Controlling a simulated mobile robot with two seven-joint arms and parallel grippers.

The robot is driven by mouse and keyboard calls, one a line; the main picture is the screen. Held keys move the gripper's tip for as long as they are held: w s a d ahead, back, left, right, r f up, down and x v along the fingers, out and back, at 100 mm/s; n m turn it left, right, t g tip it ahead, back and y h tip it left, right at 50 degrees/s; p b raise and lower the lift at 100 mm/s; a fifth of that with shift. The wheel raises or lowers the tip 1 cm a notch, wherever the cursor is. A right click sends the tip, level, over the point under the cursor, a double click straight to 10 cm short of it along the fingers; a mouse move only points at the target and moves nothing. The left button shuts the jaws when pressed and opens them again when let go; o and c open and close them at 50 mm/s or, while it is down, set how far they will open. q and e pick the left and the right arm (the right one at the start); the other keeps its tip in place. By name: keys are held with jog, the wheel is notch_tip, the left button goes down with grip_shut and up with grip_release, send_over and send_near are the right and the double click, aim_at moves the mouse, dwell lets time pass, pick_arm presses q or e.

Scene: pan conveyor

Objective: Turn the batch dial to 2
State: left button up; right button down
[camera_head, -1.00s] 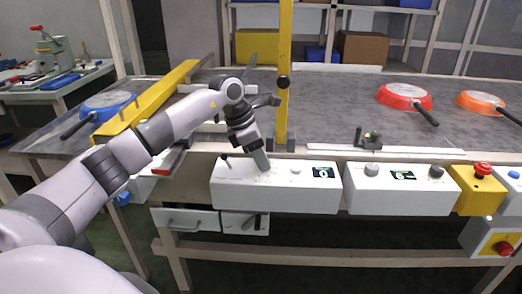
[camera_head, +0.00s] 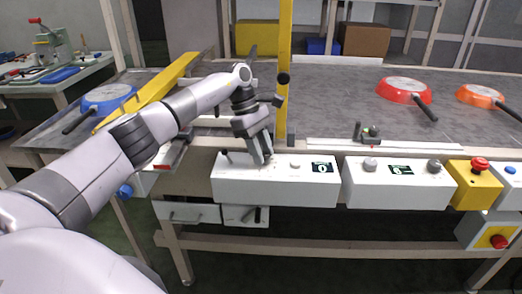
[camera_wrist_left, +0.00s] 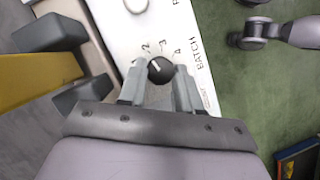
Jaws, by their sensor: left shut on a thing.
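The batch dial (camera_wrist_left: 160,70) is a small black knob on a white control box (camera_head: 230,190), with the numbers 2, 3 and 4 and the word BATCH printed beside it in the left wrist view. A pale pointer mark shows on the knob's top; I cannot tell exactly which number it points at. My left gripper (camera_wrist_left: 158,82) is shut on the dial, one finger on each side. In the head view my left gripper (camera_head: 263,157) reaches down to the box top and hides the dial. My right gripper is not in view.
A second white box (camera_head: 395,185) and a yellow box with a red button (camera_head: 479,163) stand to the right. A yellow post (camera_head: 285,70) rises just behind my gripper. Blue (camera_head: 108,98), red (camera_head: 404,90) and orange (camera_head: 480,96) pans lie on the conveyor.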

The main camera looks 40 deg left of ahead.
pick_arm(q)
jog(key=shift+m, duration=0.4)
jog(key=o, duration=1)
jog(key=shift+o, duration=0.2)
jog(key=shift+r, duration=0.1)
jog(key=v, duration=0.7)
jog(key=shift+w, duration=0.15)
